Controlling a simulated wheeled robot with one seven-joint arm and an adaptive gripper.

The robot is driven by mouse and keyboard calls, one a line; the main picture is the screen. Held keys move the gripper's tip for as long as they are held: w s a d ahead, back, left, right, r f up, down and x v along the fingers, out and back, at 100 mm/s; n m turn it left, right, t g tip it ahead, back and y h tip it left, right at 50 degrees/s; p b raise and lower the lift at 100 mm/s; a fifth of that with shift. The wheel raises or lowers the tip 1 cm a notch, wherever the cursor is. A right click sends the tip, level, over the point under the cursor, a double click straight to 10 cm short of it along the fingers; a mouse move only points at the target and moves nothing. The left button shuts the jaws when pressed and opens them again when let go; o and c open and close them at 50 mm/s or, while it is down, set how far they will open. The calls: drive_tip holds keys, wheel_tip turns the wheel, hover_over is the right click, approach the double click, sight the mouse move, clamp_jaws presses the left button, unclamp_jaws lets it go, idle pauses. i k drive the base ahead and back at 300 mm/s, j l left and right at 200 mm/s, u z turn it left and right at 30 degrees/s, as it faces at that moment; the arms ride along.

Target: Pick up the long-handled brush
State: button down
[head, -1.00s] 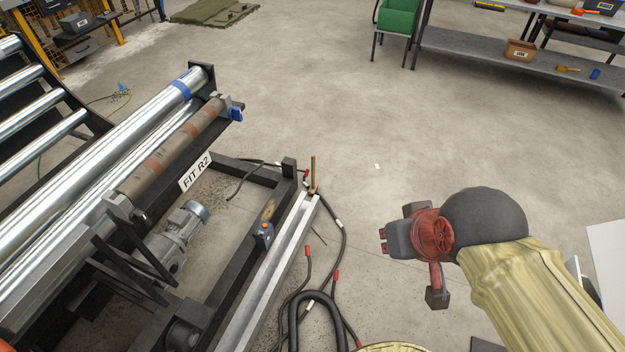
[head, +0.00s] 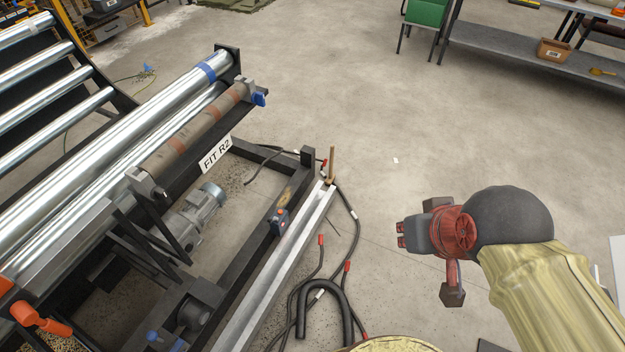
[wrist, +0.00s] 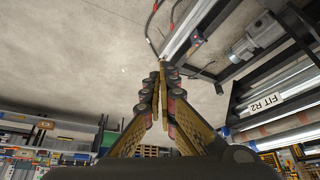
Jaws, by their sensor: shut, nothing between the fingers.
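A thin upright wooden stick (head: 332,163) stands at the far end of the long metal rail. It could be the handle of the long-handled brush, but I see no brush head on it. A small yellow tool (head: 602,72) lies on the lower shelf at upper right; it is too small to tell whether it is a brush. My gripper (head: 401,235) is shut and empty above open floor, right of the stick and apart from it. In the wrist view my gripper's fingers (wrist: 160,88) are together, with the rail end beyond them.
The roller machine (head: 216,153) with its steel rollers fills the left. The metal rail (head: 285,255) runs along its near side. Black hoses and cables (head: 345,300) lie on the floor beside it. A grey shelf bench (head: 520,55) stands at upper right. The middle floor is clear.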

sight(329, 180)
drive_tip(key=i+l+u, duration=0.1)
drive_tip(key=i+l, duration=0.2)
drive_tip(key=i+l+u, duration=0.1)
drive_tip(key=i+l, duration=0.2)
drive_tip(key=i+l+u, duration=0.1)
drive_tip(key=i+l, duration=0.2)
drive_tip(key=i+l+u, duration=0.15)
drive_tip(key=i+l, duration=0.25)
drive_tip(key=i+l+u, duration=0.1)
drive_tip(key=i+l, duration=0.25)
drive_tip(key=i+l+u, duration=0.1)
drive_tip(key=i+l, duration=0.15)
drive_tip(key=l, duration=0.2)
drive_tip(key=i+l+u, duration=0.1)
drive_tip(key=i+l, duration=0.2)
drive_tip(key=l, duration=0.15)
drive_tip(key=i+l+u, duration=0.1)
drive_tip(key=i+l, duration=0.15)
drive_tip(key=l, duration=0.2)
